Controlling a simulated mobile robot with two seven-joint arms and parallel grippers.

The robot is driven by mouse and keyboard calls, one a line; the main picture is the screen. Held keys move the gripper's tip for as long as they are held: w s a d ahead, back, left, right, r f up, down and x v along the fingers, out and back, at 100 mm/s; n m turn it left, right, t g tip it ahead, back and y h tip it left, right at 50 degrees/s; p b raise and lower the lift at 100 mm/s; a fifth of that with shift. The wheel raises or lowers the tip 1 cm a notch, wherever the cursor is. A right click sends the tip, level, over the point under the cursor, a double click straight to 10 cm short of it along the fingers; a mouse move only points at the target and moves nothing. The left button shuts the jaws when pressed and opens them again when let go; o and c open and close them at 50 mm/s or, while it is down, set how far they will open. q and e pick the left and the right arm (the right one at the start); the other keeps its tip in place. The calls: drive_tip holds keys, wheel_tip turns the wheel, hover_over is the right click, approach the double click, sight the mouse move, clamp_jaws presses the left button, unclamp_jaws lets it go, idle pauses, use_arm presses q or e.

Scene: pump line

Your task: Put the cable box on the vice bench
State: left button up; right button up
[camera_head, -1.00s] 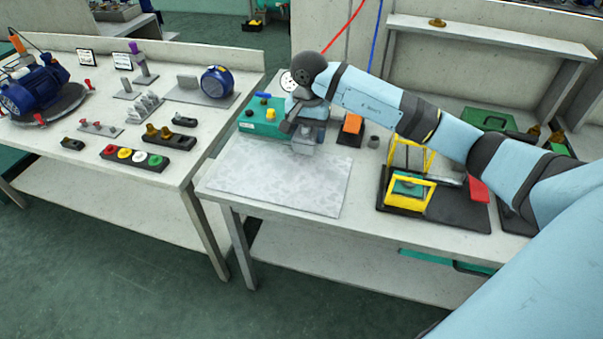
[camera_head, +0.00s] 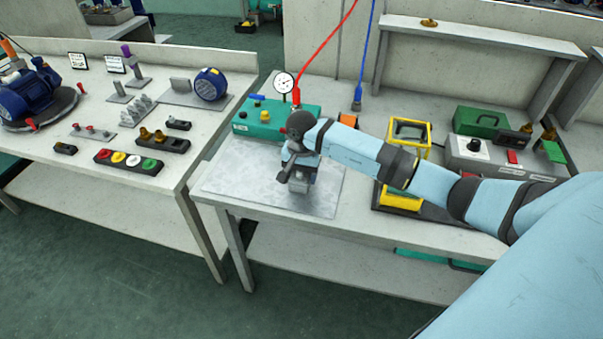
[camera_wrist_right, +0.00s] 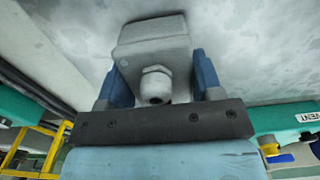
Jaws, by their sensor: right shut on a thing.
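The cable box (camera_wrist_right: 152,45) is a grey box with a pale round cable gland on its near side. My right gripper (camera_head: 300,182) is shut on it, with a blue finger on each side in the right wrist view (camera_wrist_right: 158,85). In the head view the gripper is over the grey mat (camera_head: 235,190) on the middle bench (camera_head: 400,225), and mostly hides the box. I cannot tell whether the box touches the mat. No vice shows clearly, so I cannot tell which bench is the vice bench. My left gripper is not in view.
A teal unit (camera_head: 262,118) with a gauge (camera_head: 283,83) stands behind the mat. A yellow frame (camera_head: 408,132) and a grey control box (camera_head: 495,160) are to the right. The left bench (camera_head: 80,180) holds a blue motor (camera_head: 30,92) and several small parts. Much of the mat is bare.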

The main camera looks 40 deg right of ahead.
drive_tip(key=o, duration=0.5)
drive_tip(key=shift+f, duration=0.15)
drive_tip(key=o, duration=0.4)
